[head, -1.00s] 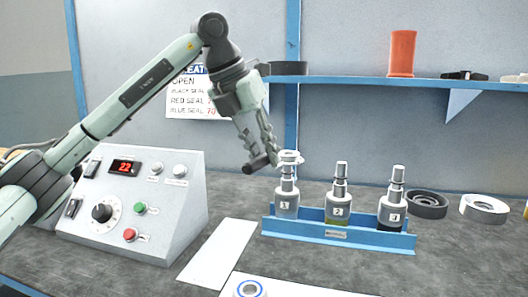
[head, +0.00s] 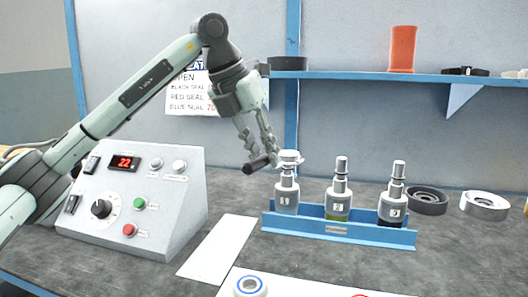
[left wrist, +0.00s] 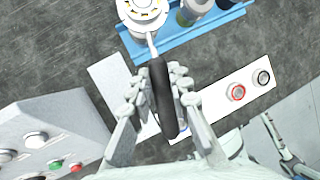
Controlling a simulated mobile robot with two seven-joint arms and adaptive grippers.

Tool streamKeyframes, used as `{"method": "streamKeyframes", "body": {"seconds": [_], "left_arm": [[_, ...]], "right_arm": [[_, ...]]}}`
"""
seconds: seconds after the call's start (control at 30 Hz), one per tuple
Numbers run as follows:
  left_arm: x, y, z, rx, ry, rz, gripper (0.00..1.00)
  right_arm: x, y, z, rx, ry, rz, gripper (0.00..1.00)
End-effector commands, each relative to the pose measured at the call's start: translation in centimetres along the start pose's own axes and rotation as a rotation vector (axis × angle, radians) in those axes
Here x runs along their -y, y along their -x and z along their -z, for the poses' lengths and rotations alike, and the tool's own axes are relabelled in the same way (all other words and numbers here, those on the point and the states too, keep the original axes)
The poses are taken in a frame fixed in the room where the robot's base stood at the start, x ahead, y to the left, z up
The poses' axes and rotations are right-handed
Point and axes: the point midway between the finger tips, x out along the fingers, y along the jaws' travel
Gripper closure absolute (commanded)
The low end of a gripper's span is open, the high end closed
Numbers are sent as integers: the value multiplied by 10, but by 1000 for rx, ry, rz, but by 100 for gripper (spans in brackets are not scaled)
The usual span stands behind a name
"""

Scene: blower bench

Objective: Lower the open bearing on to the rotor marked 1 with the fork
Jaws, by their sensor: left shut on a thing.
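My left gripper (head: 262,150) is shut on the black handle of the fork (head: 257,163), which also shows between the fingers in the left wrist view (left wrist: 163,95). The fork's thin metal end reaches to the pale open bearing (head: 291,157), at the top of the rotor marked 1 (head: 286,195). The bearing also shows at the top of the left wrist view (left wrist: 142,10). I cannot tell whether it touches the shaft or hangs just above it. The rotor stands upright at the left end of the blue rack (head: 330,229). My right gripper is not in view.
Rotors marked 2 (head: 339,195) and 3 (head: 393,200) stand in the same rack. A control box (head: 135,200) reading 22 stands at left. A blue-ringed bearing (head: 250,286) lies on a white sheet in front. A dark ring (head: 428,201) and a white ring (head: 484,205) lie at right.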

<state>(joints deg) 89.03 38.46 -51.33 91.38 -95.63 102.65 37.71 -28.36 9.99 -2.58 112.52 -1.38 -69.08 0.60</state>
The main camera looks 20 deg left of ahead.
Motion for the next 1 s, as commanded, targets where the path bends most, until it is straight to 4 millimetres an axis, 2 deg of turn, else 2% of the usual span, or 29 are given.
{"method": "streamKeyframes", "body": {"seconds": [1.0], "left_arm": [[-5, -23, 10, 2, 0, 0, 100]], "right_arm": [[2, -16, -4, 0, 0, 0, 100]]}}
